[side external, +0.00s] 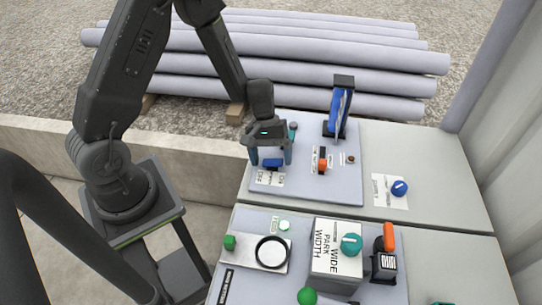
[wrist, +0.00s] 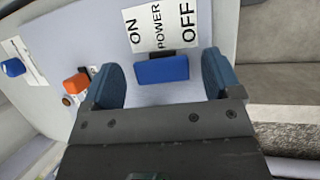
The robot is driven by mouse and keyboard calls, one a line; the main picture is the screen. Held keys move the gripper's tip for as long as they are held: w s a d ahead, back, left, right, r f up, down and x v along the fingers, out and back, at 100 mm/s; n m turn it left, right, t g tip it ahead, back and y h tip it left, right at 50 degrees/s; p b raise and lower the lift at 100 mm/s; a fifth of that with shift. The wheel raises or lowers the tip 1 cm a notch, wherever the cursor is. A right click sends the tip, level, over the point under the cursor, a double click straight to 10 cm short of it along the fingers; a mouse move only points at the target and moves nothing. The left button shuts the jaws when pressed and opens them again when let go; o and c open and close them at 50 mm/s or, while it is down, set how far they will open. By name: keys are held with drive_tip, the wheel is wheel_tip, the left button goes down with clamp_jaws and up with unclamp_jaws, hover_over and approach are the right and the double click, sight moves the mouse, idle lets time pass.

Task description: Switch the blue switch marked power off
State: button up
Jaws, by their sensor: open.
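The blue power switch (wrist: 161,70) is a blue block below a white label (wrist: 160,24) reading ON, POWER and OFF in the wrist view. ON is on the left of the label and OFF on the right. In the side external view the blue switch (side external: 272,163) sits at the left of the upper grey panel. My gripper (wrist: 165,82) is open, with one blue finger to each side of the switch and visible gaps to both. It also shows in the side external view (side external: 271,158), pointing down over the switch. I cannot tell whether the fingers reach the panel.
An orange switch (side external: 322,165) and a tall blue lever (side external: 339,110) stand right of my gripper. A blue knob (side external: 399,188) is farther right. The nearer panel holds a white box (side external: 335,255) with a teal knob, an orange-topped switch (side external: 389,237) and a green button (side external: 307,296).

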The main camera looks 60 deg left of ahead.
idle(0.3)
drive_tip(key=shift+w+d+n+g+y, duration=0.2)
drive_tip(key=shift+w+n+g+y, duration=0.1)
drive_tip(key=shift+g+y, duration=0.55)
drive_tip(key=s+v, duration=0.1)
drive_tip(key=v, duration=1.3)
drive_tip(key=s+d+r+m+t+y, duration=0.3)
drive_tip(key=s+r+m+t, duration=0.5)
drive_tip(key=s+r, duration=0.6)
drive_tip(key=shift+s+d+r+m+t, duration=0.15)
drive_tip(key=shift+s+d+m+t, duration=0.25)
drive_tip(key=shift+s+d, duration=0.9)
drive_tip(key=shift+s+a, duration=0.35)
drive_tip(key=shift+a, duration=0.05)
drive_tip(key=shift+s, duration=0.25)
